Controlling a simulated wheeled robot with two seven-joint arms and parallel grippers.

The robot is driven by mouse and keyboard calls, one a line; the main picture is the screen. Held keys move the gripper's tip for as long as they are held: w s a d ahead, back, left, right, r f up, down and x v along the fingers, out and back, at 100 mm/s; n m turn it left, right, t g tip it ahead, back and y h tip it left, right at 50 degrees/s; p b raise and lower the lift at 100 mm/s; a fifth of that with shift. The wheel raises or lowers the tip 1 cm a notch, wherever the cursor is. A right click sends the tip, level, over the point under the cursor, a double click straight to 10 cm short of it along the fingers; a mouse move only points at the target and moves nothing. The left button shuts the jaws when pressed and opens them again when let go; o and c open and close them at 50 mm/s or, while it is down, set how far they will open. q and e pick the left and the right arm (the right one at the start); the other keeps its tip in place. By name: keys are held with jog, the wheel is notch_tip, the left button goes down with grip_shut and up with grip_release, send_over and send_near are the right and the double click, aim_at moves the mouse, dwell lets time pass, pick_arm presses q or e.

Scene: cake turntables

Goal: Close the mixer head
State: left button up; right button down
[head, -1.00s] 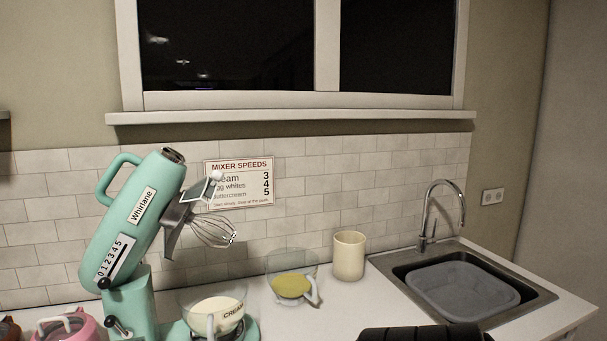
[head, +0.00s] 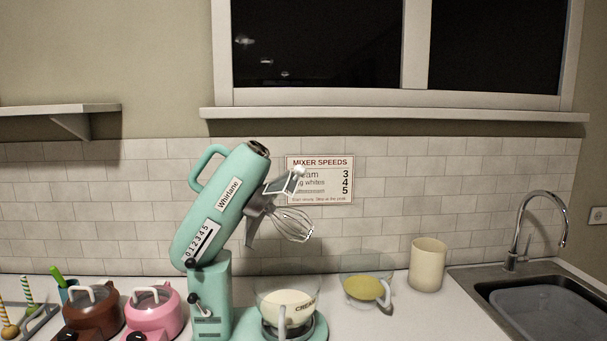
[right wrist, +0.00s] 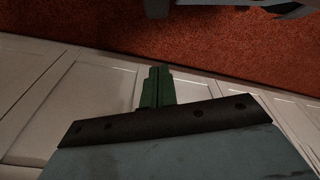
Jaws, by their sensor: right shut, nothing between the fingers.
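The mint-green stand mixer (head: 228,230) stands on the counter with its head (head: 222,205) tilted up. A wire whisk (head: 294,224) hangs from the raised head. A clear bowl of cream (head: 287,306) sits on the mixer base below the whisk. A speed scale and black knobs show on the mixer's side. My right gripper (right wrist: 158,86) shows in the right wrist view, its green fingers shut together with nothing between them. It is over the floor beside white cabinet fronts, away from the mixer. My left gripper is not in view.
A glass bowl with yellow contents (head: 363,288) and a cream canister (head: 427,265) stand right of the mixer, before the sink (head: 540,300). A shelf (head: 60,108) juts from the wall above.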

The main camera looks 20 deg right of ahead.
jog(key=w+a+r, duration=0.1)
jog(key=w+r, duration=0.6)
jog(key=r, duration=0.3)
notch_tip(320, 180, up, 69)
jog(key=n+t+y+p, duration=0.1)
jog(key=n+t+y, duration=0.2)
jog(key=n+t, duration=1.25)
send_over(292, 196)
jog(key=m+t, duration=0.3)
jog(key=m, duration=0.1)
jog(key=shift+t, duration=0.25)
jog(key=shift+s+d+f, duration=0.1)
jog(key=shift+d+f, duration=0.15)
jog(key=shift+d, duration=0.05)
